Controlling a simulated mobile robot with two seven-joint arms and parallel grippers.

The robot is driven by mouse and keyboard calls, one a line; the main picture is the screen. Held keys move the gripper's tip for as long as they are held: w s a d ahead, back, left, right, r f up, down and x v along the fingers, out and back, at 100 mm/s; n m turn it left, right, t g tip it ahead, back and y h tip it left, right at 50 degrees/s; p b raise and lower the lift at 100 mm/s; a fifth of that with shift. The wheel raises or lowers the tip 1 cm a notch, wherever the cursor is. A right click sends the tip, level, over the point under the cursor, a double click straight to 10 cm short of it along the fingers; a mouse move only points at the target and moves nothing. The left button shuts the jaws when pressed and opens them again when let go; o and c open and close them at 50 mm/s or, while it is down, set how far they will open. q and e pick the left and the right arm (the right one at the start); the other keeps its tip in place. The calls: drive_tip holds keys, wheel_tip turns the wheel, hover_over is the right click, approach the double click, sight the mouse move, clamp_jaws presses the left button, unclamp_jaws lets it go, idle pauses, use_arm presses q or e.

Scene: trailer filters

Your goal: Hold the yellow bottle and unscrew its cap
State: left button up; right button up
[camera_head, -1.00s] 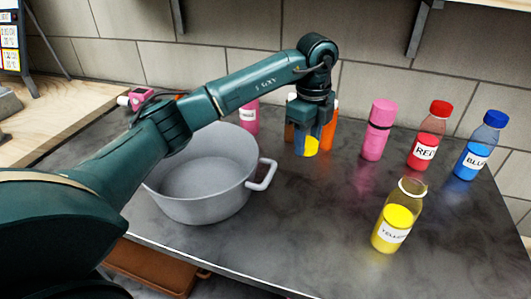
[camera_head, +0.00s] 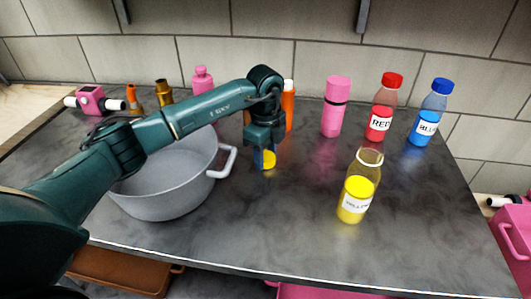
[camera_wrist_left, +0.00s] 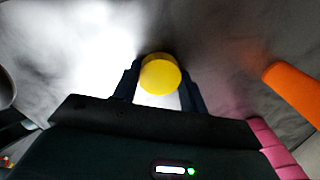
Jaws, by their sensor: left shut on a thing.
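The yellow bottle (camera_head: 354,196) stands upright on the dark worktop, right of the middle in the head view. Its neck is open with no cap on it, and its label faces me. My left gripper (camera_head: 266,153) is shut on a round yellow cap (camera_head: 268,160), which sits low over or on the worktop; I cannot tell if it touches. The cap also shows between the fingers of the left gripper (camera_wrist_left: 159,85) in the left wrist view (camera_wrist_left: 160,73). The gripper is well to the left of the bottle. My right gripper is not in view.
A grey pot (camera_head: 165,203) stands left of my left gripper, its handle close by. Behind are an orange bottle (camera_head: 289,110), a pink bottle (camera_head: 333,108), a red bottle (camera_head: 382,110) and a blue bottle (camera_head: 428,115). The worktop front (camera_head: 270,225) is clear.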

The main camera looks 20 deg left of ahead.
sight(265, 156)
use_arm(q)
drive_tip(key=shift+f, duration=0.15)
drive_tip(key=o, duration=1.1)
wheel_tip(265, 156, up, 12)
drive_tip(key=shift+r, duration=0.2)
